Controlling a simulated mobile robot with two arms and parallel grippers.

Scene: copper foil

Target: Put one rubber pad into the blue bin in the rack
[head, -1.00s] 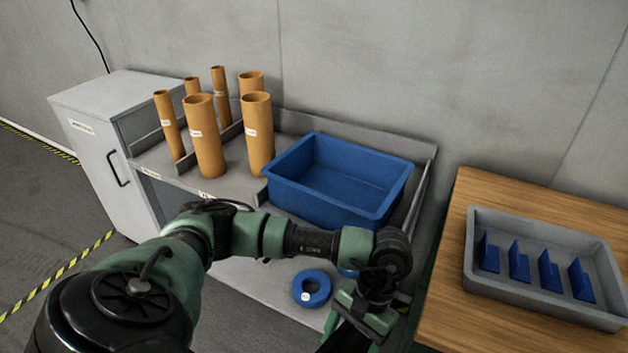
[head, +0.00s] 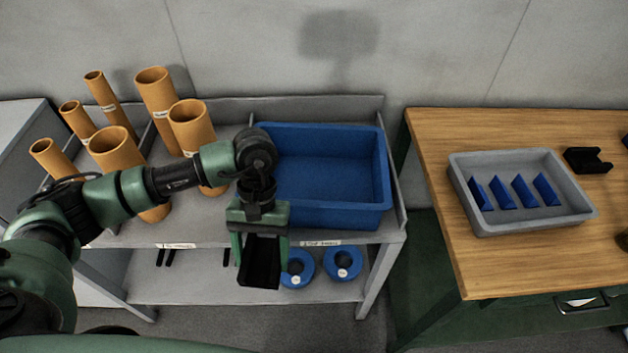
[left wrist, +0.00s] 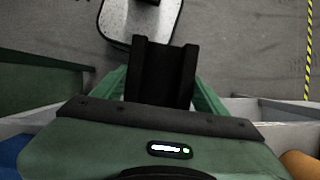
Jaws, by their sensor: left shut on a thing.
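My left gripper (head: 260,254) points down in front of the rack, just left of and nearer than the blue bin (head: 386,178). It is shut on a black channel-shaped piece, the rubber pad (head: 261,266), which hangs below the fingers. In the left wrist view the pad (left wrist: 160,72) sits between the green fingers. The blue bin stands on the rack's top shelf, and its visible inside is empty. The arm and gripper hide its left front corner. My right gripper is not in view.
Orange tubes (head: 190,128) stand on the rack (head: 222,208) left of the bin. Blue rings (head: 343,264) lie on the lower shelf. A wooden table (head: 440,150) to the right bears a grey tray (head: 520,223) with blue pieces and a black channel-shaped piece (head: 588,160).

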